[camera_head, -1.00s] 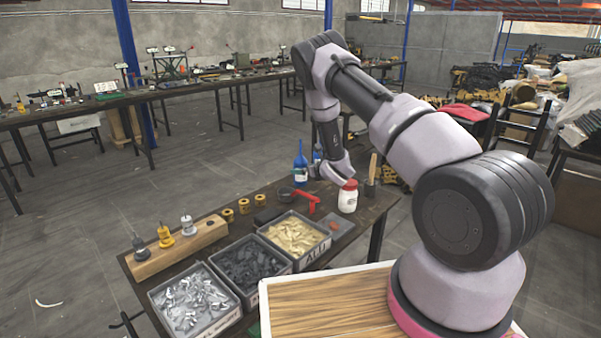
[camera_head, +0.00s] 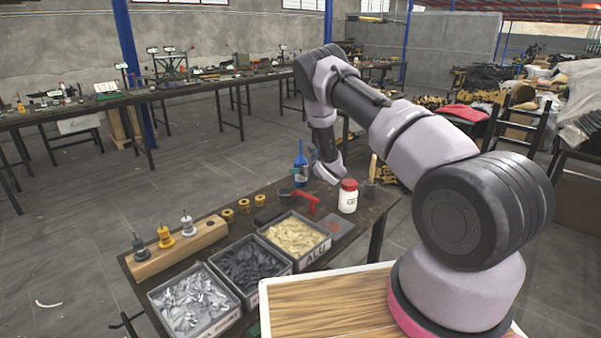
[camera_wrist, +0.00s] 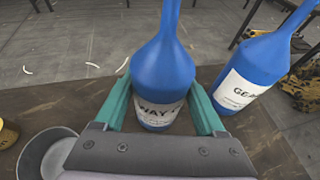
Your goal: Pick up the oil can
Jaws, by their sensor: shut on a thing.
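A blue oil can (camera_wrist: 162,75) with a white label reading "WAY" stands between the green fingers of my gripper (camera_wrist: 160,92) in the wrist view. My gripper is shut on its lower body, and the can looks upright. In the head view the blue can (camera_head: 300,158) shows at the far end of the near bench, partly covered by my gripper (camera_head: 304,179). A second blue can (camera_wrist: 248,75), labelled "GEA...", stands close to the right of the held one in the wrist view. I cannot tell whether the held can's base touches the bench.
A red-lidded white jar (camera_head: 348,197), a red tool (camera_head: 305,200) and a brush in a dark holder (camera_head: 371,185) are close by. A round grey dish (camera_wrist: 45,152) lies at left in the wrist view. Bins (camera_head: 297,238) of parts fill the bench's front.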

